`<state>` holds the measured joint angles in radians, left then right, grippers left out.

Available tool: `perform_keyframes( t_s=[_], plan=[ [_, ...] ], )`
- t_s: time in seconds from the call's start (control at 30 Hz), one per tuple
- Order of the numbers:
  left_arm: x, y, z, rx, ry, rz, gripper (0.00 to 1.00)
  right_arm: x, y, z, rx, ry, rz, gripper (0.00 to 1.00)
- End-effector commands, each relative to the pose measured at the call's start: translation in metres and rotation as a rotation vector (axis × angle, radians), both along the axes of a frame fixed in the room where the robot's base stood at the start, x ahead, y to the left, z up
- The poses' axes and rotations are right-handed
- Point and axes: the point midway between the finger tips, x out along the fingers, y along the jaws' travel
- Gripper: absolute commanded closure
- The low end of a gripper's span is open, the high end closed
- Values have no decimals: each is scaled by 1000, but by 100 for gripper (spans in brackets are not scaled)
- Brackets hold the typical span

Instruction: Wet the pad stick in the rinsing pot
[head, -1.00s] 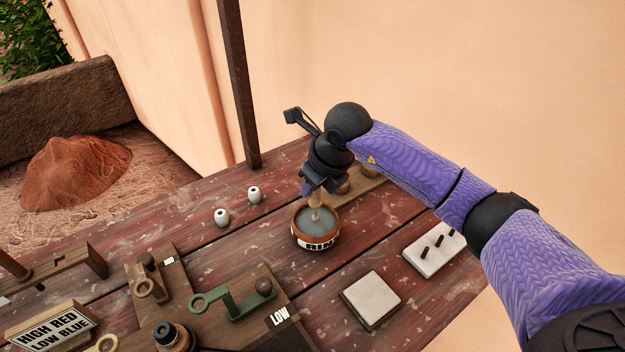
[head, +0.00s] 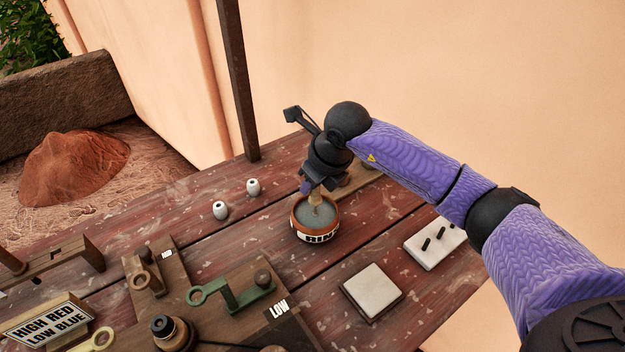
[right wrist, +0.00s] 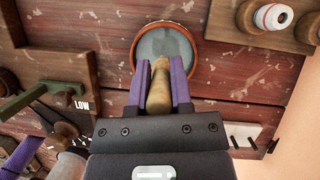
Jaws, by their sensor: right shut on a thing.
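The rinsing pot (head: 316,236) is a small round terracotta-rimmed bowl with a lettered white band and grey-blue liquid inside. It stands on the table and shows in the right wrist view (right wrist: 166,48) just beyond my fingertips. My right gripper (head: 312,189) is shut on the pad stick (head: 315,198), a tan wooden handle that also shows between the purple fingers in the right wrist view (right wrist: 159,88). The stick points down into the pot, its lower end over or in the liquid; the exact contact is hard to see.
Two white beads (head: 236,198) stand left of the pot. A white square tile (head: 371,291) and a white slab with black pegs (head: 433,243) lie to the right. A wooden fixture with a green lever (head: 235,296) is in front. A dark post (head: 238,80) rises behind.

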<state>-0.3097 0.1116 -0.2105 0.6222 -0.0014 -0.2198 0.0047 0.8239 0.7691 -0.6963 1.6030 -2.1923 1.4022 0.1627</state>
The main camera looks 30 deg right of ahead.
Motion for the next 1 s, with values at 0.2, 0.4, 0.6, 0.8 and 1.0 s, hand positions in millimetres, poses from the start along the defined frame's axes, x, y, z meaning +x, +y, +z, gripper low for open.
perform_keyframes(
  t_s=[0.2,0.4,0.6,0.8,1.0],
  plan=[
    [0,0,0,0,1,0,41,0,0,0,0,0,0,100],
    [0,0,0,0,1,0,41,0,0,0,0,0,0,100],
    [1,0,9,-1,-4,0,41,0,0,12,1,-2,0,100],
    [4,0,26,0,-10,0,41,0,0,33,-1,-2,1,100],
    [6,0,41,-1,-16,1,41,0,0,53,-1,-2,1,100]
  ],
)
